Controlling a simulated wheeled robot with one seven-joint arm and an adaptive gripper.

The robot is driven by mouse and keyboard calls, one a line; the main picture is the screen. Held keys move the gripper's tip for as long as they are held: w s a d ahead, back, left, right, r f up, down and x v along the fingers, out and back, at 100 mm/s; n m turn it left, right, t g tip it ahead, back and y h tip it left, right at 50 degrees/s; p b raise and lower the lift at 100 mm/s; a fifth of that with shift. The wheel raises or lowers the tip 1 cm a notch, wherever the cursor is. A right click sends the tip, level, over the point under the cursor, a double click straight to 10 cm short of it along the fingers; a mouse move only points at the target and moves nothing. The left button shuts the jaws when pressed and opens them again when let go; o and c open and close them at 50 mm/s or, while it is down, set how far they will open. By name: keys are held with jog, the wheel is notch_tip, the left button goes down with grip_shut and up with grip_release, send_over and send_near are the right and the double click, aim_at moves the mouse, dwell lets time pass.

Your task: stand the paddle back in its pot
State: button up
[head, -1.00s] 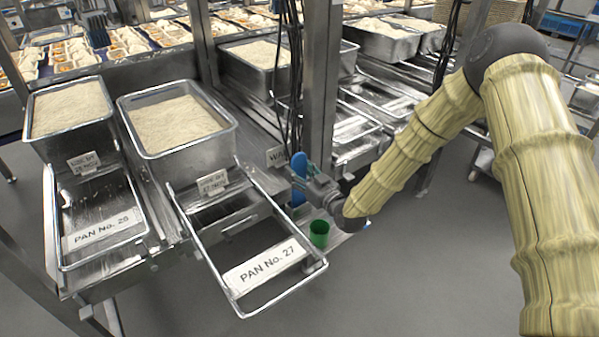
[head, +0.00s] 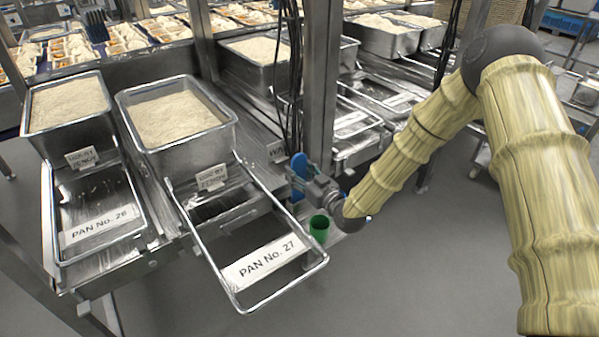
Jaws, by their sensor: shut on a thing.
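The blue paddle (head: 299,164) is held in my gripper (head: 303,182), beside the metal post at the middle of the head view. Its broad blue end points up and a short blue part shows below the jaws. My gripper is shut on it and hides its middle. The green pot (head: 319,229) stands on a small ledge just below and to the right of my gripper. The paddle's lower end appears above and left of the pot, apart from it in the picture; the depth between them is hard to tell.
A rice pan (head: 180,150) stands left of my gripper, with the empty PAN No. 27 frame (head: 262,304) jutting out in front. Another rice pan (head: 68,140) is further left. A metal post (head: 320,90) with dark cables rises close behind my gripper. Grey floor lies open at front right.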

jog(key=o, duration=1.1)
jog(key=v, duration=1.2)
jog(key=s+d+f+m+g+h+p, duration=0.1)
jog(key=s+d+f+m+g+h, duration=0.2)
jog(key=s+f, duration=0.65)
jog(key=s+d+f+m+g+h+p, duration=0.1)
jog(key=s+d+f+g+h, duration=0.25)
jog(key=s+f, duration=0.6)
jog(key=s+d+f+m+g+h, duration=0.1)
jog(key=s+d+g, duration=0.1)
jog(key=s, duration=0.5)
jog(key=s+d+f+m+g+h+p, duration=0.1)
jog(key=s+d+f+g, duration=0.1)
jog(key=s, duration=0.6)
jog(key=s+d+f+m+g+h+p, duration=0.1)
jog(key=s+d+f+g+h, duration=0.1)
jog(key=s+d+g, duration=0.2)
jog(key=s, duration=0.3)
jog(key=shift+s+d+m, duration=0.3)
jog(key=shift+s+d, duration=0.05)
jog(key=shift+d, duration=0.05)
